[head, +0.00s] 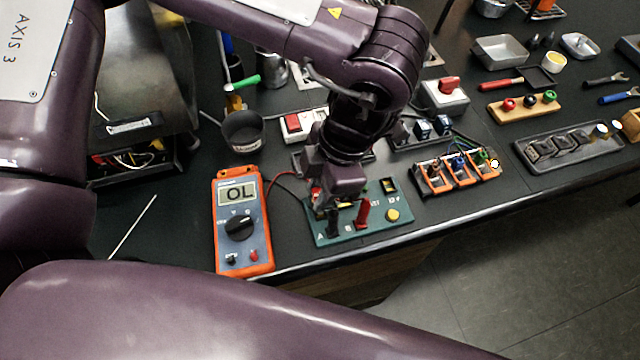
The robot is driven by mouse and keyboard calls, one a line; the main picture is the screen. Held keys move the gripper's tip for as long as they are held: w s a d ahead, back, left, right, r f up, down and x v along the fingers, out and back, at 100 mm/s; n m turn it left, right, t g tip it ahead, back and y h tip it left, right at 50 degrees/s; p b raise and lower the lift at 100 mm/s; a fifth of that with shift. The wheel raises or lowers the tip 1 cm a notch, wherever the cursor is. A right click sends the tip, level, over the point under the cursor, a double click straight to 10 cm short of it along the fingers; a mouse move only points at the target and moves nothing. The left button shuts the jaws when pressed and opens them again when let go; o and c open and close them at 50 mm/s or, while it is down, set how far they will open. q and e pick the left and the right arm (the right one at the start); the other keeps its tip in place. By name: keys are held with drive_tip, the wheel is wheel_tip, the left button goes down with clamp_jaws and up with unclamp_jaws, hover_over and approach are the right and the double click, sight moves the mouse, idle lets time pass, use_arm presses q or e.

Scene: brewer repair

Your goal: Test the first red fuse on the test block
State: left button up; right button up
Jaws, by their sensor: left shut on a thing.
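The green test block (388,224) lies near the bench's front edge. A black probe (333,222) and a red probe (364,214) stand up from it, and a yellow button (393,215) is at its right. My left gripper (338,203) points down over the block, its fingers close behind the probes. It is shut on what seems to be the red fuse, mostly hidden by the gripper; a bit of red (316,193) shows beside it. Whether the fuse touches the block's contacts cannot be told. The orange multimeter (240,222) left of the block reads OL. My right gripper is out of view.
A dark round cup (243,130) stands behind the meter. An orange terminal holder (457,174) with wires is right of the block. A dark tray (568,148) lies farther right. The opened brewer (140,90) is at the left.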

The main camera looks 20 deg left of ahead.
use_arm(q)
drive_tip(key=shift+f, duration=0.6)
idle(1.0)
idle(0.7)
idle(2.1)
drive_tip(key=shift+r+p, duration=2.5)
drive_tip(key=shift+p, duration=0.05)
